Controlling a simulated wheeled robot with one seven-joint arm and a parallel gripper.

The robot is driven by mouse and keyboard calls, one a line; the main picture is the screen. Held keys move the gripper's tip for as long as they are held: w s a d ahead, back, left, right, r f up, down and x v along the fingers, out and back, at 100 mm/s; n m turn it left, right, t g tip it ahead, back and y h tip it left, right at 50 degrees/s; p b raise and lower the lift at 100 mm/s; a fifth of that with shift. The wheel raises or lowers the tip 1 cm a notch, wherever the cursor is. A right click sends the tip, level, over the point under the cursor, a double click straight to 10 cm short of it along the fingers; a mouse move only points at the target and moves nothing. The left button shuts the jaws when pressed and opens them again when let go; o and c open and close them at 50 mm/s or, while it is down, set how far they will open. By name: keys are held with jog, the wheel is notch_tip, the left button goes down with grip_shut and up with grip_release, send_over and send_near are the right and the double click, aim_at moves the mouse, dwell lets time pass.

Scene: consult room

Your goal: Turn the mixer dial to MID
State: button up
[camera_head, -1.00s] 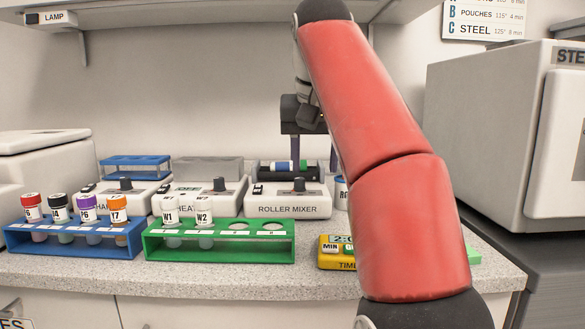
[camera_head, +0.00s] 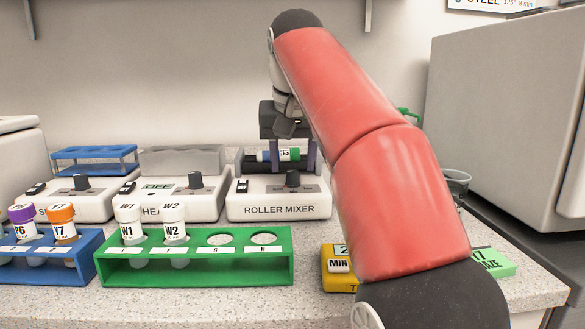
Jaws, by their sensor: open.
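The roller mixer (camera_head: 278,210) is a white box with a "ROLLER MIXER" label, standing at the back of the counter. Its dark dial (camera_head: 292,179) stands up from the sloped front panel. The dial's marks are too small to read. My gripper (camera_head: 285,160) is open and points down over the mixer, one finger on each side of the tube, behind and above the dial. I cannot tell whether the fingers touch the mixer.
The heater (camera_head: 180,190) and another blue-topped device (camera_head: 90,185) stand to the left. A green rack (camera_head: 200,270) with W1 and W2 tubes is in front. A blue rack (camera_head: 60,275), yellow timer (camera_head: 338,283), clear cup (camera_head: 455,182) and large steel-grey machine (camera_head: 500,120) are also near.

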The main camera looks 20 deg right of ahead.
aim_at(293, 178)
jog(key=shift+x, duration=1.25)
jog(key=c, duration=1)
jog(key=n+y, duration=0.1)
jog(key=n, duration=0.1)
jog(key=n+y, duration=0.1)
jog(key=n, duration=0.2)
jog(key=shift+d, duration=0.2)
jog(key=n+y, duration=0.1)
jog(key=n, duration=0.2)
jog(key=n+g+y, duration=0.1)
jog(key=n, duration=0.2)
jog(key=shift+w+d+n, duration=0.1)
jog(key=shift+n, duration=0.2)
jog(key=shift+g, duration=0.3)
